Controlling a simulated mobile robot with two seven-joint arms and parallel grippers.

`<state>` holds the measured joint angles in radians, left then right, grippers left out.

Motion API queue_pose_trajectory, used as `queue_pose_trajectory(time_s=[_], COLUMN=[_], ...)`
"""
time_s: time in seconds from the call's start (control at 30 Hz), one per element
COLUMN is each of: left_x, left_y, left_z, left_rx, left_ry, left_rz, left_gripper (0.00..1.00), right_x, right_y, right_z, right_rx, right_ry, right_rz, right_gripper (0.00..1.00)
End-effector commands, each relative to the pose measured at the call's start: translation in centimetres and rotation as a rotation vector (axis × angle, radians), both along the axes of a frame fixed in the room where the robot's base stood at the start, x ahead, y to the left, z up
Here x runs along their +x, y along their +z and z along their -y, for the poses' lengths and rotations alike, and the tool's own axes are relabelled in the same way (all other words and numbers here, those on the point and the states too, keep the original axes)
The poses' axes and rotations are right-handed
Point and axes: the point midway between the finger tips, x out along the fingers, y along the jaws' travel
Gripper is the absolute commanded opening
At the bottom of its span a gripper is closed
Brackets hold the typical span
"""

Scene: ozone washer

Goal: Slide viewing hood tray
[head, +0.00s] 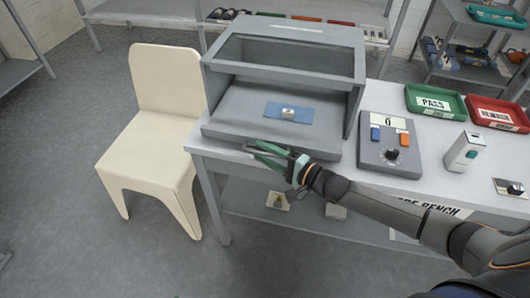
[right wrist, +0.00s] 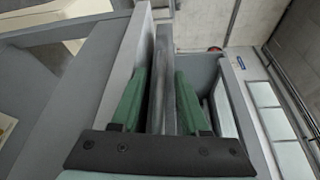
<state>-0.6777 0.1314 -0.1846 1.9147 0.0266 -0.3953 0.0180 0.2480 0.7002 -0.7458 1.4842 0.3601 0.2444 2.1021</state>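The grey viewing hood (head: 285,54) stands on the bench with a dark window in its sloped top. Its grey tray (head: 232,118) shows at the open front, with a blue mat and a small pale item (head: 288,113) on it. My right gripper (head: 268,152), with green fingers, is at the tray's front edge, by its handle. In the right wrist view the fingers (right wrist: 161,98) stand apart, one on each side of a grey bar (right wrist: 163,75). Firm contact with the bar does not show. My left gripper is not in view.
A control box (head: 390,143) with blue and orange buttons stands right of the hood. Green PASS (head: 434,102) and red (head: 496,114) trays and a white handheld device (head: 462,151) are farther right. A cream chair (head: 160,120) stands left of the bench. The floor in front is clear.

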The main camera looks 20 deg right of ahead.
Motion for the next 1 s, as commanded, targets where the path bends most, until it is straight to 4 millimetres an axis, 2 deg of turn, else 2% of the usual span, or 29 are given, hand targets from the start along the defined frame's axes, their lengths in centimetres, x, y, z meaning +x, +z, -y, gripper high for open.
queue_pose_trajectory(time_s=[0.23, 0.37, 0.8, 1.0], left_x=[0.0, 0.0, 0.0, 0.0], left_y=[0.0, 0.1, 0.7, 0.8], left_z=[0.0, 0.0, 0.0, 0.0], left_rx=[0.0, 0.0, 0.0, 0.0], left_ry=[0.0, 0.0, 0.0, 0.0], left_rz=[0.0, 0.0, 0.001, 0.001], left_gripper=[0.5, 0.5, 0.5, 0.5], right_x=[-0.1, -0.9, -7.8, -9.7], right_y=[0.0, 0.1, 0.7, 0.9], right_z=[0.0, 0.7, 5.2, 6.5], right_rx=[0.0, -0.001, -0.002, -0.001], right_ry=[0.0, 0.0, 0.001, 0.0], right_rz=[0.0, 0.0, -0.005, -0.002], right_gripper=[0.45, 0.45, 0.45, 0.45])
